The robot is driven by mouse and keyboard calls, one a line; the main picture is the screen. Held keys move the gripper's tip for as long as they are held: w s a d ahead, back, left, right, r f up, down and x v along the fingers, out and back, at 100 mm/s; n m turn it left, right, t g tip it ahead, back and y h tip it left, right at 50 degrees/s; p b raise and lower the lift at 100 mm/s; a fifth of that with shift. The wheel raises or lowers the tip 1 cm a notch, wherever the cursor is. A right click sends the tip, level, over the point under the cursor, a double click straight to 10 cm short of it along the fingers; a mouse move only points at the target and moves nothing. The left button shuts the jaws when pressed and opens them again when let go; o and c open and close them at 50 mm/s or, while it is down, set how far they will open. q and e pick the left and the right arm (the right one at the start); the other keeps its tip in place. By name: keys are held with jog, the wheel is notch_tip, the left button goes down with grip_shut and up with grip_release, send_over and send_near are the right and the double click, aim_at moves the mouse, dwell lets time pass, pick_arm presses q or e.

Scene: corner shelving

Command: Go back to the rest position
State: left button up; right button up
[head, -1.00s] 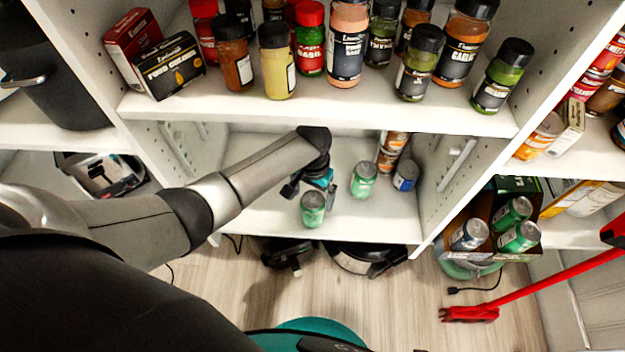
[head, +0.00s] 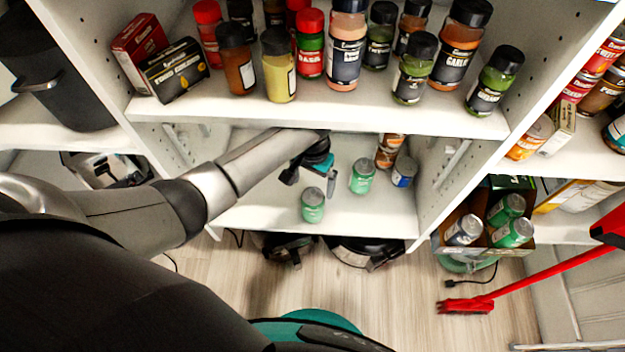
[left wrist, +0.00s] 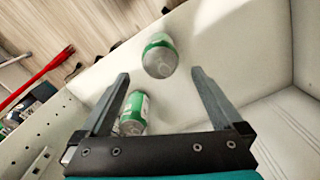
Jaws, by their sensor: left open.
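My left gripper (head: 311,184) is open and empty over the lower shelf (head: 262,212). A green can (head: 313,206) stands upright near the shelf's front edge, just below and apart from the gripper. It also shows in the left wrist view (left wrist: 160,58), beyond the open fingers (left wrist: 160,78). A second green can (head: 362,177) stands to the right. My right gripper is not in view.
A blue can (head: 404,172) and brown-orange cans (head: 389,150) stand at the back right. The upper shelf (head: 300,112) with several spice bottles overhangs my left forearm. A box of cans (head: 487,230) and a red tool (head: 540,275) are at right.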

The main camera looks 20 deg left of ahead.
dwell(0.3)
pick_arm(q)
jog(key=s+a+f+p, duration=0.2)
jog(key=s+f+p, duration=0.25)
jog(key=s, duration=0.25)
jog(key=s+a+f+p, duration=0.2)
jog(key=s+f+p, duration=0.1)
jog(key=s+p, duration=0.4)
jog(key=s+t+p, duration=0.1)
jog(key=s+p, duration=0.4)
jog(key=s, duration=1.7)
jog(key=shift+s+a+p, duration=0.15)
jog(key=shift+a+p, duration=0.2)
jog(key=shift+a, duration=0.05)
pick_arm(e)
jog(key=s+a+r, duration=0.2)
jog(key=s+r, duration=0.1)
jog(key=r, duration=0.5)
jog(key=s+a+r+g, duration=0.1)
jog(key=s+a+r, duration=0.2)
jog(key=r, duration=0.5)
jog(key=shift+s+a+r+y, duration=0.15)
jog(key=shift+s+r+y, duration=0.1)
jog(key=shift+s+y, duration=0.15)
